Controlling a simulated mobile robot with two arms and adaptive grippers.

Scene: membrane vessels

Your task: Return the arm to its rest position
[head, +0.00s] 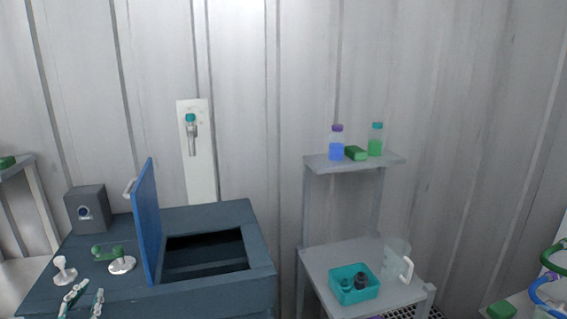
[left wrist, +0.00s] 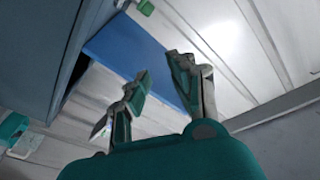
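My left gripper (head: 85,294) shows at the bottom left of the head view, in front of the dark blue cabinet (head: 205,216). Only its fingers are in the picture there; the arm is cut off by the frame edge. In the left wrist view the gripper (left wrist: 157,78) has its two fingers spread apart, with nothing between them. My right gripper is in neither view.
The cabinet's blue lid (head: 147,222) stands upright beside an open rectangular hole. A green-handled valve (head: 121,262) is near the left gripper. To the right, a grey shelf stand (head: 318,258) holds bottles, a teal bin (head: 354,296) and a clear jug (head: 396,259).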

